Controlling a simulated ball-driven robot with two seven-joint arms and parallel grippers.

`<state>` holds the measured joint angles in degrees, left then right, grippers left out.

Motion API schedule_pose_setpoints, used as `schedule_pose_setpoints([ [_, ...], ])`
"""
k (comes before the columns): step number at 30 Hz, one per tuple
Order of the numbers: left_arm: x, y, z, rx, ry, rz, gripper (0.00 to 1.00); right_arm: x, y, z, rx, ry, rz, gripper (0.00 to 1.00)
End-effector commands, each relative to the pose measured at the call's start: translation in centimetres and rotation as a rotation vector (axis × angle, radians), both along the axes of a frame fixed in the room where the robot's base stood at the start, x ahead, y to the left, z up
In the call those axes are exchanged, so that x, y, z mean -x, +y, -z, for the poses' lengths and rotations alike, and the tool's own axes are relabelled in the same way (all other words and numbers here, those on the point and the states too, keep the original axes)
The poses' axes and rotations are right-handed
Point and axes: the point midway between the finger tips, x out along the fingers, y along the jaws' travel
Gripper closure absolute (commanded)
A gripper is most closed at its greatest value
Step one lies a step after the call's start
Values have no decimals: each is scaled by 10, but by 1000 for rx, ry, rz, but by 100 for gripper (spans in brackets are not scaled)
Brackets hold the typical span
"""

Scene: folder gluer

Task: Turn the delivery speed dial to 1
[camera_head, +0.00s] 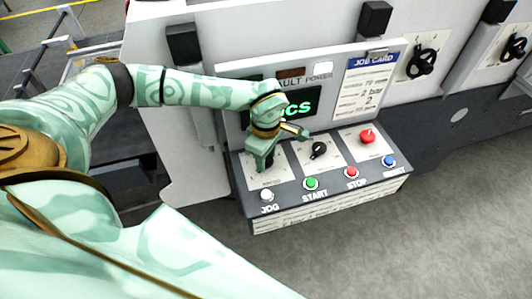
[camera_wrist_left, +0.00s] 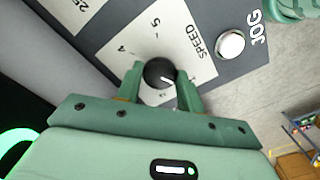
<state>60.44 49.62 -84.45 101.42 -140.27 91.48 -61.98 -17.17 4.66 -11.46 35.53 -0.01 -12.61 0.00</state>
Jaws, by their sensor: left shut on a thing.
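The speed dial is a black round knob on a white plate at the left of the sloping control panel. In the left wrist view the dial (camera_wrist_left: 159,72) has a short white pointer line towards the lower right. My left gripper (camera_wrist_left: 160,80) is shut on the dial, one finger on each side. In the head view my left gripper (camera_head: 265,158) reaches down over the dial (camera_head: 269,161) and hides most of it.
A second black dial (camera_head: 319,149) and a red knob (camera_head: 367,136) sit to the right on the panel. Along its front edge are a white JOG button (camera_head: 267,195), a green START button (camera_head: 311,183), a red STOP button (camera_head: 351,172) and a blue button (camera_head: 389,160).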

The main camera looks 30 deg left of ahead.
Motion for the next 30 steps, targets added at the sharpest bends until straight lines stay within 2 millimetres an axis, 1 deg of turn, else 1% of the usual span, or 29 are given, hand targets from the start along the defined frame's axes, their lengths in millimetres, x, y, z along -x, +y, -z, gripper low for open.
schedule_pose_setpoints([
  [6, -2, 1, -2, -2, -6, -56, 85, 0, 0, -3, 0, -1, 0, 33],
  [20, -2, 1, -2, -1, -6, -69, 85, 0, 0, -3, 0, -1, 0, 33],
  [21, -2, 1, -2, -1, -6, -69, 57, 0, 1, -3, 0, -1, 1, 33],
  [23, -2, 1, -2, -1, -5, -69, 41, 0, 1, -3, -1, -1, 1, 33],
  [30, -1, 1, -1, -1, -3, -66, 41, 0, 2, -3, -3, -1, 1, 33],
])
